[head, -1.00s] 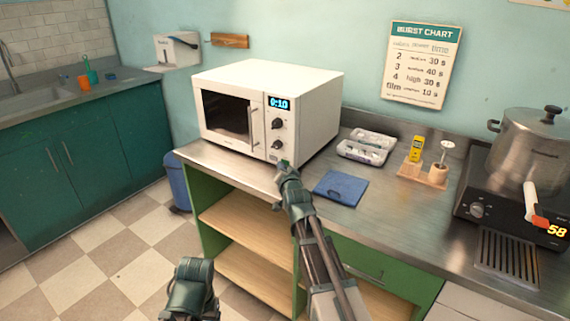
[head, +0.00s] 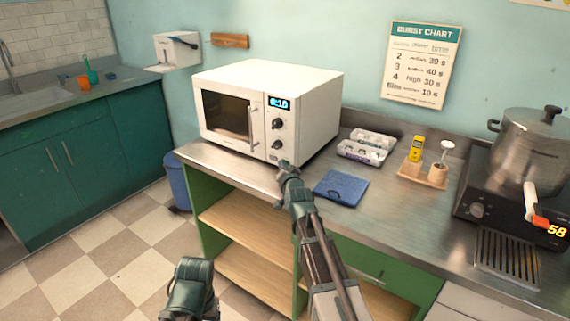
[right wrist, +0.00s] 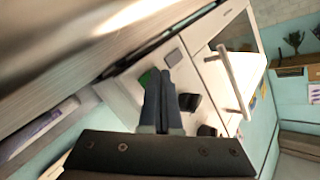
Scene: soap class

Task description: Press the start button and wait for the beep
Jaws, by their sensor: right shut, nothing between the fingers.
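The white microwave (head: 300,95) stands on the steel counter with its door closed. Its blue display (head: 278,103) reads 0:10. Two dark knobs (head: 277,124) sit below the display. In the right wrist view, the green start button (right wrist: 145,77) shows at the panel's end, beside a grey square button (right wrist: 172,58). My right gripper (head: 285,166) is shut and empty at the bottom of the panel. In the right wrist view its fingertips (right wrist: 159,72) are right beside the green button; I cannot tell whether they touch it.
A blue folded cloth (head: 341,188) lies right of my right arm. Behind it are a clear tray (head: 366,147) and a wooden stand (head: 423,175) with a yellow bottle. A steel pot (head: 527,150) stands on a hot plate (head: 485,207) at right.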

